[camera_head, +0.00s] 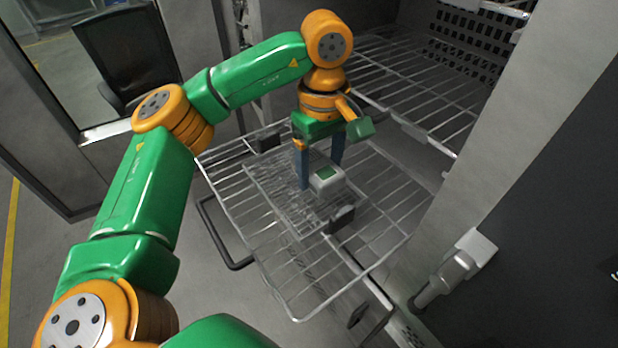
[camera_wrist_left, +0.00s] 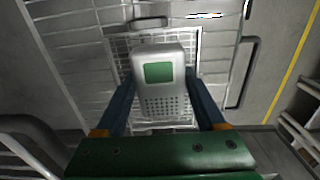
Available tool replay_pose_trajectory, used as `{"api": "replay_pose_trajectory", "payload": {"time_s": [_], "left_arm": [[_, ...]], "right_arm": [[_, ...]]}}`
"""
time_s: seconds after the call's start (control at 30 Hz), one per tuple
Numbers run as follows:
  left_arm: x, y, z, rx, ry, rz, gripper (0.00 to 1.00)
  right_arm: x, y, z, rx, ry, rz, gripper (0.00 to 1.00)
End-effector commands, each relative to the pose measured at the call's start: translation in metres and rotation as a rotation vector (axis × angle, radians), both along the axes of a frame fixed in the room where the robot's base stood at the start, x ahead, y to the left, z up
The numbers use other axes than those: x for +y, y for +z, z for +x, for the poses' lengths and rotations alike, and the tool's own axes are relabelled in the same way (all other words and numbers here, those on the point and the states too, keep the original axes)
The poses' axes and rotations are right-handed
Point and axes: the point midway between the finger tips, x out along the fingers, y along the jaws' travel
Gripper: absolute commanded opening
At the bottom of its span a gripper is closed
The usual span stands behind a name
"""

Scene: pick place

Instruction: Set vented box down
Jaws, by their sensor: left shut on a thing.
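The vented box (camera_head: 328,180) is small and pale grey, with a green panel on top. In the left wrist view, the box (camera_wrist_left: 161,105) shows rows of small vent holes below the panel. My left gripper (camera_head: 320,174) points down with its blue fingers shut on the box, one on each side. The box is over a wire mesh tray (camera_head: 270,188), which lies on a pulled-out wire rack (camera_head: 285,285). I cannot tell whether the box's underside touches the mesh. My right gripper is not in view.
Dark clips (camera_head: 341,219) stand at the mesh tray's ends. Another wire shelf (camera_head: 420,85) is higher inside the cabinet. A pale latch (camera_head: 455,270) sticks out at the right, and a dark bar handle (camera_head: 215,235) is at the left. The mesh left of the box is bare.

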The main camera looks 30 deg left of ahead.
Motion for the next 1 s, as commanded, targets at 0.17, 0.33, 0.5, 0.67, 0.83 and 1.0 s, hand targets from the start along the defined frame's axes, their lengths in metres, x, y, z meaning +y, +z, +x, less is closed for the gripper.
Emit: {"api": "replay_pose_trajectory", "payload": {"time_s": [0.17,0.33,0.5,0.67,0.83,1.0], "left_arm": [[0.023,-0.036,0.017,0.004,-0.001,0.001,0.09],[0.036,-0.059,0.027,0.005,-0.003,0.002,0.09],[0.035,-0.084,0.027,0.002,-0.005,0.001,0.09],[0.034,-0.086,0.027,0.0,-0.005,0.001,0.09],[0.034,-0.09,0.027,0.0,-0.005,0.0,0.09],[0.034,-0.089,0.027,0.0,-0.005,0.0,1.0]], "right_arm": [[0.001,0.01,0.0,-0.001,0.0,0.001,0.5],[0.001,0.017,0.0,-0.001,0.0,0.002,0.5],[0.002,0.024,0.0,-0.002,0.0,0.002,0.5],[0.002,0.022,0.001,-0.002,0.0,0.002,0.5],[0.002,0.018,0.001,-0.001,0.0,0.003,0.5],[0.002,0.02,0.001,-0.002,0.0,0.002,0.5]]}}
